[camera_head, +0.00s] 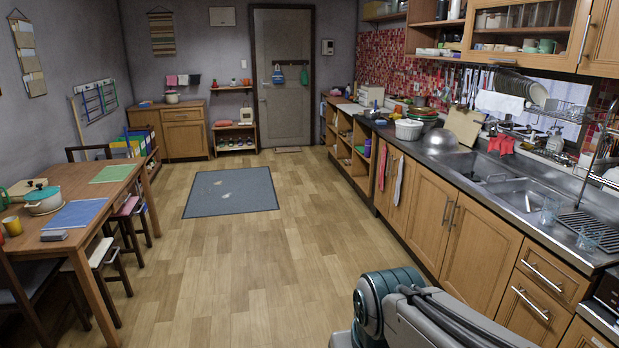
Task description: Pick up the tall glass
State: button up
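Two clear glasses show on the steel counter at the right. One glass (550,210) stands upright by the right end of the sink. The other glass (589,239) is nearer me, at the front of the black drying rack. The first looks the taller, but both are small and see-through, so I cannot be sure which is the tall glass. My folded arm shows at the bottom, left of the lower cabinets and apart from both glasses. My gripper's fingers are not in view.
A dining table (84,210) with chairs stands at the left.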

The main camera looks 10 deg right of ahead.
aim_at(552, 206)
jog(key=z, duration=0.35)
jog(key=i, duration=1.45)
jog(key=z, duration=1.7)
jog(key=i, duration=1.1)
jog(key=z, duration=0.8)
